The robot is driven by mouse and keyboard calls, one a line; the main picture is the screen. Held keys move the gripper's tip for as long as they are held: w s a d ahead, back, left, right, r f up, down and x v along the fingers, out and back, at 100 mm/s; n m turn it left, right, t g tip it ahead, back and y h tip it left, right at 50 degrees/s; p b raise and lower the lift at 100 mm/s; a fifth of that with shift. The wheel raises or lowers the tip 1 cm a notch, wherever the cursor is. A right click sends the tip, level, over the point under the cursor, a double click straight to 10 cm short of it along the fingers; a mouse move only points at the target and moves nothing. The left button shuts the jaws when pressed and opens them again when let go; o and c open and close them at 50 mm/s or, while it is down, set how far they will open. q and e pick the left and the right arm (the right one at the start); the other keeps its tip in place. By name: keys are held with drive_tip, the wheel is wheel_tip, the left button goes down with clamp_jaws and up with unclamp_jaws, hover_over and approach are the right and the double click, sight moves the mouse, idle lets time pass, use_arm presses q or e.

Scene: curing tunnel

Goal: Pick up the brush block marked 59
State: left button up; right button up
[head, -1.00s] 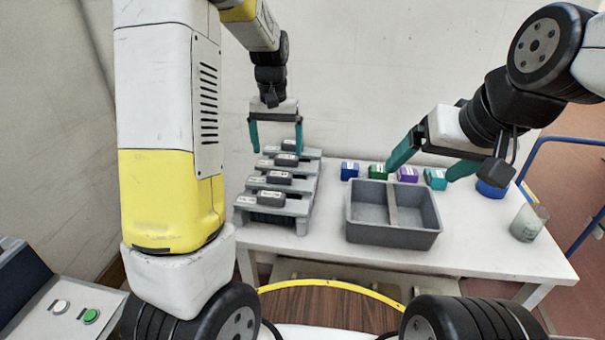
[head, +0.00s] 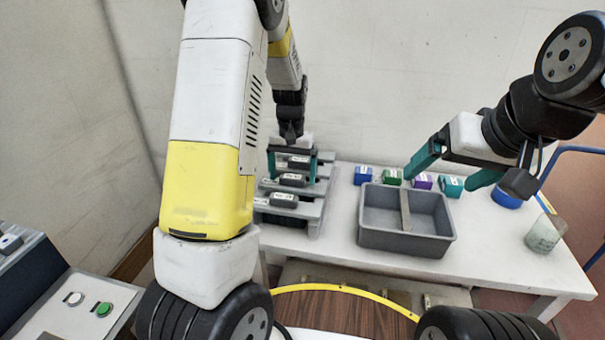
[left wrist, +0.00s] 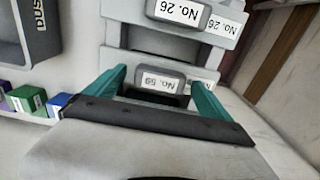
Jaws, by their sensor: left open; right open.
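The brush block marked No. 59 (left wrist: 160,82) is a dark grey block with a white label, upside down in the left wrist view. It sits in the grey stepped rack (head: 318,208), whose blocks have labels too small to read in the head view. My left gripper (head: 292,179) points down over the rack, open; in the left wrist view its teal fingers appear on either side of the No. 59 block, and contact cannot be told. A block marked No. 26 (left wrist: 180,12) sits in the neighbouring slot, nearer to me. My right gripper (head: 442,177) is open and empty above the table.
A grey divided bin (head: 430,246) stands right of the rack on the white table (head: 490,250). Behind it are small blue, green, purple and teal boxes (head: 364,175). A translucent cup (head: 545,233) stands near the right edge. A button console (head: 70,318) is at lower left.

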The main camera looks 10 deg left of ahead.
use_arm(q)
drive_tip(key=c, duration=1.6)
